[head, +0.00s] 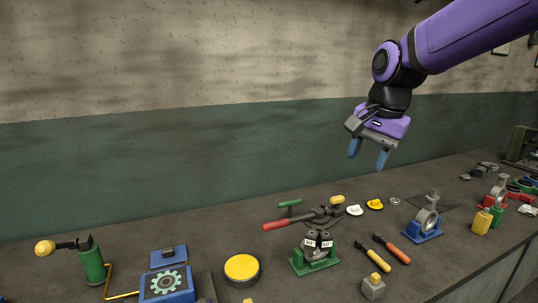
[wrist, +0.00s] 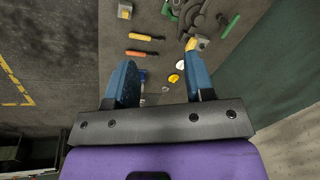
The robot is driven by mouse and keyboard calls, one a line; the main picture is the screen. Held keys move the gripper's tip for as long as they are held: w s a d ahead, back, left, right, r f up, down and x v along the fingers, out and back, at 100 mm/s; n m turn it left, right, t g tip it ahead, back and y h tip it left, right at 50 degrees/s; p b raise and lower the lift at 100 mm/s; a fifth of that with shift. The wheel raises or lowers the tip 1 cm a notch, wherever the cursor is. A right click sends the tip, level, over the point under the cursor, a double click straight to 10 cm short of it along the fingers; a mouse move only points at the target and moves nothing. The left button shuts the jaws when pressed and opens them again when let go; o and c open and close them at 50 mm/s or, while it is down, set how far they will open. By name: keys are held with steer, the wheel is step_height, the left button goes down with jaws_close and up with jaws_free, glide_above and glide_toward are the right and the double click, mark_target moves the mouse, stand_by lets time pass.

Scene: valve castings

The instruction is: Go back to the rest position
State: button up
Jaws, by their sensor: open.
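My gripper (head: 369,151) hangs above the workbench (head: 195,232) in the head view, toward the right, its two blue fingers pointing down. It is open and holds nothing. In the wrist view the fingers of my gripper (wrist: 160,85) stand well apart, with the bench surface far below between them. No object touches the fingers.
Below stand a green-based fixture (head: 314,251), a blue-based casting (head: 426,220), an orange-handled tool (head: 391,248) and a yellow-handled tool (head: 371,255). A yellow-topped round tin (head: 242,269) and a blue box (head: 167,284) are left. The air around my gripper is clear; a wall (head: 200,140) rises behind.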

steer(key=s+d+n+t, duration=0.1)
steer(key=s+d+n, duration=0.2)
steer(key=s, duration=0.8)
steer(key=s+d+n+t+h, duration=0.1)
steer(key=s+d+n+t, duration=0.1)
steer(key=s+d+n, duration=0.2)
steer(key=s+d, duration=0.3)
steer(key=s, duration=0.4)
steer(key=shift+d+f+n+h, duration=0.15)
steer(key=shift+d+n+h, duration=0.05)
steer(key=shift+n+h, duration=0.1)
stand_by(1.1)
